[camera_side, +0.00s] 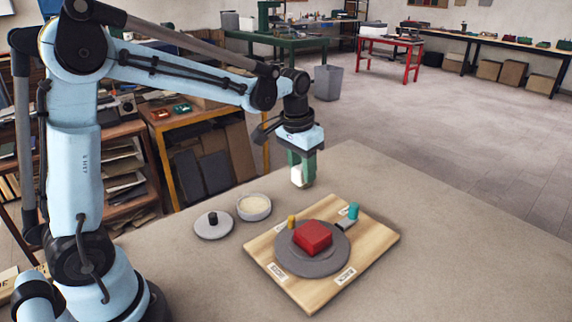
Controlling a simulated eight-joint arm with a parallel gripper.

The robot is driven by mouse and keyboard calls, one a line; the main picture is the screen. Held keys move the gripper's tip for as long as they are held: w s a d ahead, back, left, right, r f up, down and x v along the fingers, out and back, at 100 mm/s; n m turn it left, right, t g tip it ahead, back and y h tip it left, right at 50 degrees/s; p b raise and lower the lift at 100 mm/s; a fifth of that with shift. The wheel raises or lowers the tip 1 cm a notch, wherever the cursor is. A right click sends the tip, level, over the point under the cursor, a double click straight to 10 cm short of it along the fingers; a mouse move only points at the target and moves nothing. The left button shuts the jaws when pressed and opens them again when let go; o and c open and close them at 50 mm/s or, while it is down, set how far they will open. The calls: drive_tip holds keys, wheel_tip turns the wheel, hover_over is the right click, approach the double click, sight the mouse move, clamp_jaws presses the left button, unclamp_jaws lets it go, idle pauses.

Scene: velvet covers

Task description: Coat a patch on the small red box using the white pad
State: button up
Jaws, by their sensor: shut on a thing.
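The small red box (312,236) sits on a grey round plate (296,265) on a wooden board (372,246). My gripper (301,170) is in the air behind and above the red box, apart from it. Its green fingers are shut on the white pad (298,178), whose lower part shows between and below them. No coated patch can be made out on the red box at this size.
An open round tin (254,207) with cream-coloured contents stands left of the board. Beside it lies a grey lid (214,226) with a black knob. A teal-handled piece (352,212) and a small yellow peg (291,221) stand by the plate. The table's right side is clear.

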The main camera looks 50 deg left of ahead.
drive_tip(key=shift+a, duration=0.1)
hover_over(256, 204)
wheel_tip(256, 204, down, 2)
drive_tip(key=shift+s+f, duration=0.2)
drive_tip(key=shift+f, duration=1.35)
drive_tip(key=shift+s+f, duration=0.15)
drive_tip(key=shift+f, duration=1.4)
drive_tip(key=shift+f, duration=0.65)
wheel_tip(256, 204, up, 7)
idle(0.7)
idle(0.4)
